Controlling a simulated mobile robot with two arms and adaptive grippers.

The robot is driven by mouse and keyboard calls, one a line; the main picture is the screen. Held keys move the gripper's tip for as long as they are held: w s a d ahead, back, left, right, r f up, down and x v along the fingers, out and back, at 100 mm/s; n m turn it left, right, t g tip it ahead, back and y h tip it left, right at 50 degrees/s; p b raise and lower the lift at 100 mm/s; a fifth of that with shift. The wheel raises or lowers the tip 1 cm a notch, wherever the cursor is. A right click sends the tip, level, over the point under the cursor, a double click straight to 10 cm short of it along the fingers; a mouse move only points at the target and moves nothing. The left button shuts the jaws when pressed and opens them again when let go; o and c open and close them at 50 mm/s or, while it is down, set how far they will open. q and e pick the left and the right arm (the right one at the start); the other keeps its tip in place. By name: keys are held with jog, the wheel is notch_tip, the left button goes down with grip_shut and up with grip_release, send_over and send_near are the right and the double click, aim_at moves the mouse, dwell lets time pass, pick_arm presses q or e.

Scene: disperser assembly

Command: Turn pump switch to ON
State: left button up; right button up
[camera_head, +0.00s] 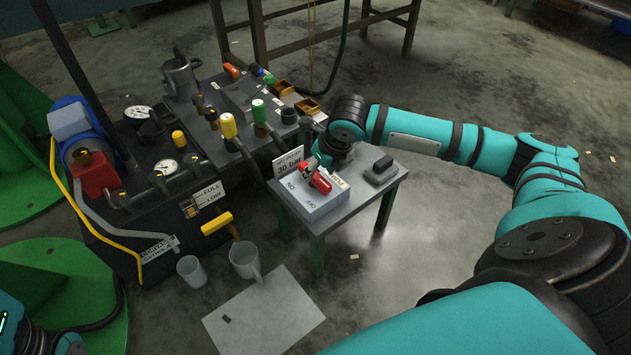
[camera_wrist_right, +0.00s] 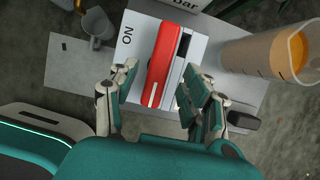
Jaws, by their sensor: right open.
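The pump switch is a red rocker (camera_head: 320,183) on a light grey box (camera_head: 318,208) with ON and OFF printed on its top. In the right wrist view the red switch (camera_wrist_right: 164,62) lies between my gripper's fingers, with the ON label to its left. My right gripper (camera_wrist_right: 158,82) is open, one finger on each side of the switch; contact cannot be told. In the head view my right gripper (camera_head: 314,168) reaches down at the switch and partly covers the box. My left gripper is not in view.
The box stands on a small grey table (camera_head: 345,213) with a dark block (camera_head: 381,170) at right. A "30 bar" sign (camera_head: 288,163) stands behind it. A dark machine with valves and gauges (camera_head: 163,167) is at left. A mug (camera_head: 245,261) stands on the floor in front.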

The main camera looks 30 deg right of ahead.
aim_at(315, 175)
jog(key=shift+b+x, duration=0.55)
jog(key=shift+x, duration=1.1)
jog(key=shift+r, duration=0.1)
grip_shut()
